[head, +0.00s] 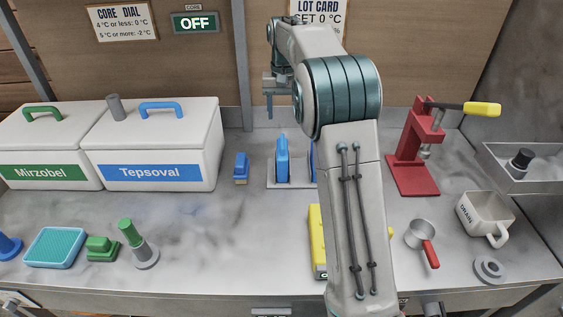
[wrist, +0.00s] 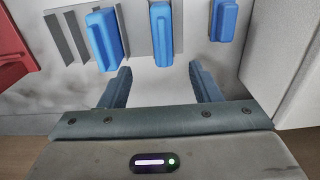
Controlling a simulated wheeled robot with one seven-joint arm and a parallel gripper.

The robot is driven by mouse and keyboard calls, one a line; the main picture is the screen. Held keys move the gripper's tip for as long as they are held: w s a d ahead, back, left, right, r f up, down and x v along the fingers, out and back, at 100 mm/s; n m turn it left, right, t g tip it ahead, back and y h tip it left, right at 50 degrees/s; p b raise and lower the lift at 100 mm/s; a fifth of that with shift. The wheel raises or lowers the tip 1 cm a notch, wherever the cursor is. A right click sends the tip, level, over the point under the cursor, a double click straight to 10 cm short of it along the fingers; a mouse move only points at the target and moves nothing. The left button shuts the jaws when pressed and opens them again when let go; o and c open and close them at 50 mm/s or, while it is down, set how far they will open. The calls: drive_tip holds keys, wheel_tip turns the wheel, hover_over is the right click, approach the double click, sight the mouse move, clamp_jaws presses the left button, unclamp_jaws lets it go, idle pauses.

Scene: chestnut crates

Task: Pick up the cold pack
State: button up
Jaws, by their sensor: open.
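Two upright blue packs, which look like cold packs, stand in a pale slotted rack (head: 276,184). One blue pack (head: 282,160) is clear in the head view; the other (head: 312,155) is mostly hidden behind my arm. In the wrist view, one pack (wrist: 162,35) is in the middle, ahead of the gap between my fingers, and the other (wrist: 106,40) is to the left. My gripper (wrist: 161,80) is open and empty. In the head view my gripper (head: 268,108) hangs above and behind the rack, pointing down, apart from the packs.
A small blue block (head: 241,167) stands left of the rack. White lidded boxes (head: 165,150) stand farther left, a red press (head: 411,165) to the right. A yellow item (head: 317,245) is partly hidden by my arm. The counter's middle left is clear.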

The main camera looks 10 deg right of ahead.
sight(282, 148)
wheel_tip(282, 148, down, 9)
drive_tip(key=shift+w+r, duration=0.15)
drive_tip(key=shift+r, duration=0.05)
drive_tip(key=shift+a+f+p, duration=0.2)
drive_tip(key=shift+f+p, duration=0.45)
drive_tip(key=shift+f, duration=2.1)
clamp_jaws()
drive_tip(key=shift+r, duration=0.1)
